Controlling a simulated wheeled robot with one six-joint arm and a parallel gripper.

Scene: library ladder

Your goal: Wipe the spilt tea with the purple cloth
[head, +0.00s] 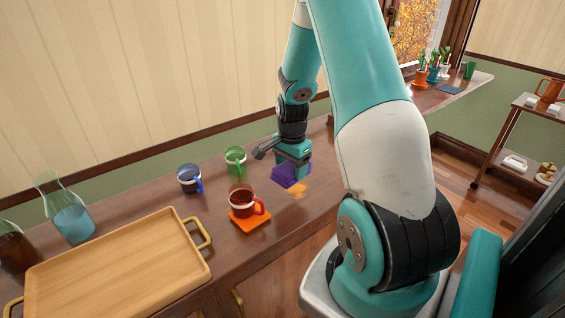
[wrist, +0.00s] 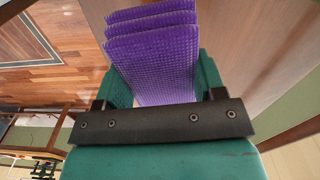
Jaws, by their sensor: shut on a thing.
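My gripper (wrist: 158,85) is shut on the purple cloth (wrist: 155,60), which shows folded in layers between the fingers in the wrist view. In the head view the purple cloth (head: 286,180) is under my gripper (head: 292,163), low over the wooden counter. I cannot tell whether the cloth touches the counter. The spilt tea (head: 299,190) is an orange-brown patch just right of and in front of the cloth. The cloth and gripper may hide part of it.
A red mug (head: 241,203) stands on an orange coaster (head: 250,221) left of the spill. A blue mug (head: 188,179) and a green mug (head: 235,157) stand behind. A wooden tray (head: 120,262) and glass carafes (head: 70,219) are at the left. Potted cacti (head: 433,70) stand far right.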

